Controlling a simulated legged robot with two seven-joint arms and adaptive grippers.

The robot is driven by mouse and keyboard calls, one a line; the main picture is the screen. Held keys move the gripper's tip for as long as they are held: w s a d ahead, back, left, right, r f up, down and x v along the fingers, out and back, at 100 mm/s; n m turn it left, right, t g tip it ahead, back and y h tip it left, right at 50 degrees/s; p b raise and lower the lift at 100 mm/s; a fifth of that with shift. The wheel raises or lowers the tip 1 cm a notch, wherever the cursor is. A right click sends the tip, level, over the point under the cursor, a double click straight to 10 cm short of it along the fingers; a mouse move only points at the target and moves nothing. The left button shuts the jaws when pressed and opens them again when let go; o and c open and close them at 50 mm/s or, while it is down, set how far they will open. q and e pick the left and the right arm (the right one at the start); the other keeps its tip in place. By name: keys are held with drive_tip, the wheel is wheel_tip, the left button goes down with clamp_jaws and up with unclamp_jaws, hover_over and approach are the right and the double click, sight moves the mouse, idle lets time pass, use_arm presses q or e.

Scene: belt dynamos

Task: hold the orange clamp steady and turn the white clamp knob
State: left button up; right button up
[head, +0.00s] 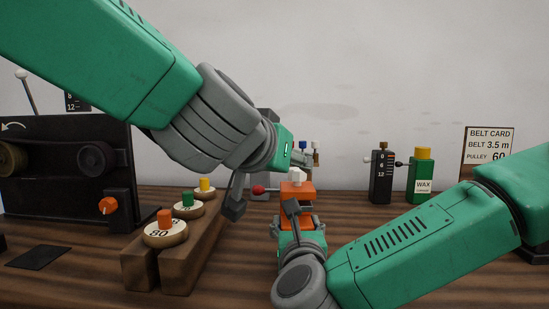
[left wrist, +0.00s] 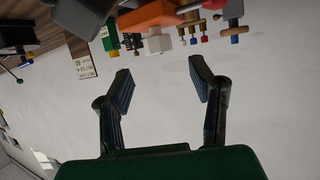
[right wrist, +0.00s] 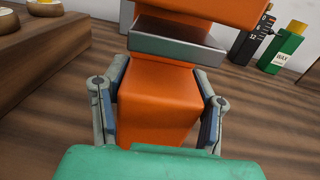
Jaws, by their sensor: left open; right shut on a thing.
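The orange clamp (head: 304,187) stands on the table in the middle of the head view, with the white knob (head: 297,175) on its top. My right gripper (head: 294,218) is shut on the clamp's orange body; the right wrist view shows a finger on each side of that body (right wrist: 158,102). My left gripper (head: 240,200) is open and empty, to the left of the clamp and apart from it. In the left wrist view its fingers (left wrist: 160,85) are spread, with the white knob (left wrist: 157,43) beyond them near the top. My left arm hides part of the scene behind it.
A wooden block (head: 165,262) with several numbered discs and coloured pegs stands to the left. A black machine (head: 70,160) is behind it. A red-tipped lever (head: 258,189) is close to the clamp. A black gauge (head: 381,177), a wax bottle (head: 421,178) and a belt card (head: 489,146) stand right.

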sight(296, 169)
use_arm(q)
drive_tip(key=v, duration=0.5)
drive_tip(key=shift+a+f, duration=0.1)
drive_tip(key=shift+a, duration=0.05)
drive_tip(key=w+d+f+n, duration=0.1)
drive_tip(key=w+n, duration=0.2)
drive_tip(key=n, duration=0.9)
drive_tip(key=w+d+f+n, duration=0.1)
drive_tip(key=w+n, duration=0.3)
drive_tip(key=n, duration=0.8)
drive_tip(key=w+d+f+n, duration=0.2)
drive_tip(key=w+n, duration=0.1)
drive_tip(key=n, duration=0.8)
drive_tip(key=shift+w+f+n, duration=0.25)
drive_tip(key=shift+w+n, duration=0.05)
drive_tip(key=shift+n, duration=0.1)
drive_tip(key=shift+c, duration=0.4)
